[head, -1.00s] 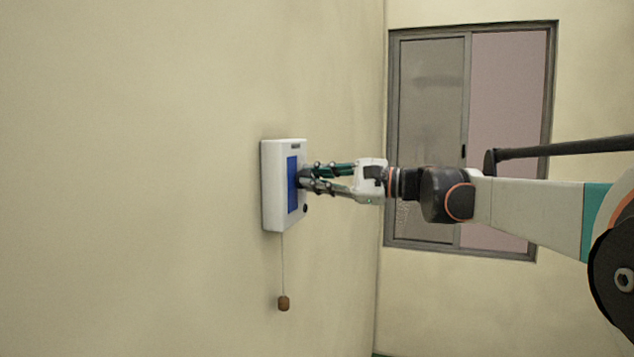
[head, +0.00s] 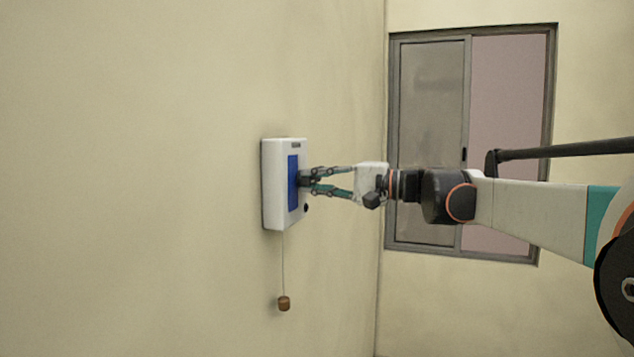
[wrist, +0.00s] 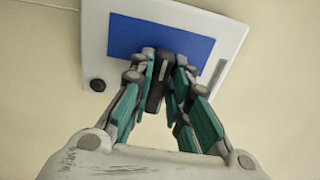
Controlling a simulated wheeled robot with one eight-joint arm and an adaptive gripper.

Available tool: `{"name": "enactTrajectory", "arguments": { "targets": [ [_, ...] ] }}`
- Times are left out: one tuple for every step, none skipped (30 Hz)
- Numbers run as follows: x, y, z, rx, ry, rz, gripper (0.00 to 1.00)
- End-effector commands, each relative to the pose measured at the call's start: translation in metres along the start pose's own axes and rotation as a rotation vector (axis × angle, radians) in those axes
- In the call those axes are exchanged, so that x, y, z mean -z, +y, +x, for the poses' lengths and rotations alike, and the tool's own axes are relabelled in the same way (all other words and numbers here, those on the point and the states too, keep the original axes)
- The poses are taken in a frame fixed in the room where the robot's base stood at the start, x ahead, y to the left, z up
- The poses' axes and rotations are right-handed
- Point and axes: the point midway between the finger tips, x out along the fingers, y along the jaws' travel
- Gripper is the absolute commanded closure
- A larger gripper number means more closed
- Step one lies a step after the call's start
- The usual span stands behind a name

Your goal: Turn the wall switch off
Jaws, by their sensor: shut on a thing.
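The wall switch is a white box (head: 274,200) with a blue panel (head: 293,170) on its front, mounted on the left wall. It also shows in the wrist view as a white plate (wrist: 226,42) with a blue area (wrist: 135,33). A dark knob (wrist: 157,88) stands out from the blue panel. My gripper (head: 304,178) reaches the panel from the right, with its fingers shut on the dark knob. In the wrist view, my fingertips (wrist: 164,62) lie on both sides of the knob and hide part of it. No on or off marking is readable.
A small round black button (head: 306,208) sits low on the box front. A thin cord with a brown weight (head: 284,303) hangs below the box. A grey-framed window (head: 430,140) is in the far wall behind my arm. The wall around the box is bare.

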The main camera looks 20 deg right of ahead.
Motion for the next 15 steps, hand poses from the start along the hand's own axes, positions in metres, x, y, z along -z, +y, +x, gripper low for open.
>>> {"name": "enactTrajectory", "arguments": {
  "targets": [
    [-0.0004, 0.0012, -0.0001, -0.002, -0.001, -0.006, 1.00],
    [-0.0004, 0.0012, -0.0001, -0.002, -0.001, -0.007, 1.00],
    [-0.0004, 0.0013, -0.0001, -0.002, -0.001, -0.009, 1.00],
    [-0.0004, 0.0013, -0.0001, -0.002, -0.001, -0.010, 1.00],
    [-0.0004, 0.0013, -0.0001, -0.002, -0.001, -0.010, 1.00],
    [-0.0004, 0.0013, -0.0001, -0.003, -0.001, -0.010, 1.00],
    [-0.0004, 0.0013, -0.0001, -0.003, -0.001, -0.010, 1.00],
    [-0.0004, 0.0014, -0.0001, -0.003, -0.001, -0.010, 1.00],
    [-0.0004, 0.0014, -0.0001, -0.003, -0.001, -0.010, 1.00],
    [-0.0004, 0.0014, -0.0001, -0.003, -0.001, -0.010, 1.00],
    [-0.0004, 0.0015, -0.0001, -0.003, -0.001, -0.010, 1.00],
    [-0.0004, 0.0015, -0.0001, -0.003, -0.001, -0.010, 1.00],
    [-0.0004, 0.0015, -0.0001, -0.003, -0.001, -0.010, 1.00],
    [-0.0004, 0.0015, -0.0001, -0.003, -0.001, -0.010, 0.77],
    [-0.0004, 0.0015, -0.0001, -0.003, -0.001, -0.009, 0.68]
  ]
}}
